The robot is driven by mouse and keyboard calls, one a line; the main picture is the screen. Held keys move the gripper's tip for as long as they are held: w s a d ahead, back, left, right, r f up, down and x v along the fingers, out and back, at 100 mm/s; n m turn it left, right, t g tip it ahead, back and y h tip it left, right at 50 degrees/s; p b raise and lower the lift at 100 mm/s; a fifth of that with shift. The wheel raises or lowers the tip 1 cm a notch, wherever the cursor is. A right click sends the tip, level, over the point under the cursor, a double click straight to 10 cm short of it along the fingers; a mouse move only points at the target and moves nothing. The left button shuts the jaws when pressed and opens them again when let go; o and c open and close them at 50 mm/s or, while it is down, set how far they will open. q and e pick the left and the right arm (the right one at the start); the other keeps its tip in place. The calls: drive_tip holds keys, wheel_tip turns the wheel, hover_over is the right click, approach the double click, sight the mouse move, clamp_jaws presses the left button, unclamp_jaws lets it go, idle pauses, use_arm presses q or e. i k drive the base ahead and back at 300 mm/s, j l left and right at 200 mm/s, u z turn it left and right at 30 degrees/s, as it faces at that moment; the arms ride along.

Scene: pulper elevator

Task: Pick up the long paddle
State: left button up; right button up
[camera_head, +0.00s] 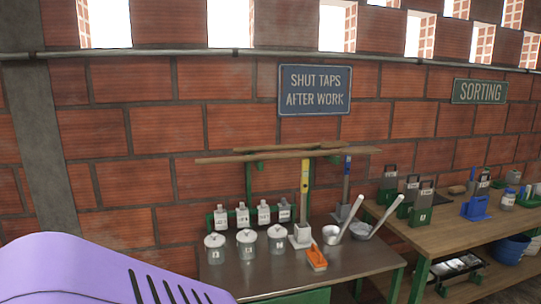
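A front wooden piece (225,158) reaches farther left, and a rear wooden piece (363,150) reaches farther right. They look like long paddles or poles; I cannot tell which one is the long paddle, as their ends are small and overlap. Neither of my grippers is in view. A purple part of my own arm fills the lower left corner, well apart from the wooden pieces.
The metal-topped table (215,285) holds several lidded jars (247,243), an orange brush-like tool (316,258) and two ladles (349,218). A yellow upright gauge (304,178) stands under the wooden pieces. A wooden table (450,228) with green-based holders (421,208) stands at right.

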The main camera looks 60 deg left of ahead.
sight(365, 150)
drive_tip(key=u, duration=1.8)
